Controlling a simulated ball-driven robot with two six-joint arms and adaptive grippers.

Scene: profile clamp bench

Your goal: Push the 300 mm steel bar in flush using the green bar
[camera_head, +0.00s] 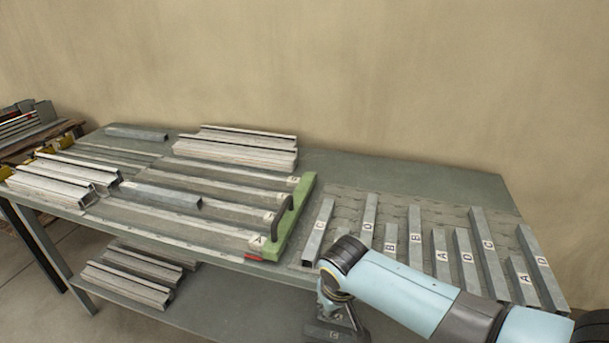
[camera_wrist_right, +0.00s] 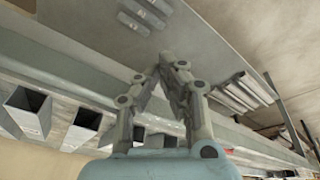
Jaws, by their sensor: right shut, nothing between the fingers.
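The green bar (camera_head: 296,212) stands across the right ends of the long channels in the head view. It has a dark handle on top and a red piece at its near end. A short steel bar (camera_head: 161,196) lies along the channels, apart from the green bar. Another steel bar (camera_head: 136,133) lies at the far left of the bench. No length marking is readable, so I cannot tell which is 300 mm. My right gripper (camera_head: 340,322) is by the bench's front edge, right of the green bar. In the wrist view its fingers (camera_wrist_right: 166,62) are together and empty.
Several lettered steel profiles (camera_head: 442,255) lie on a grey mat at the right. Stacked profiles (camera_head: 235,147) stand at the back, more (camera_head: 62,180) at the left. A lower shelf (camera_head: 235,300) holds further profiles. The back right strip of the bench (camera_head: 410,182) is clear.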

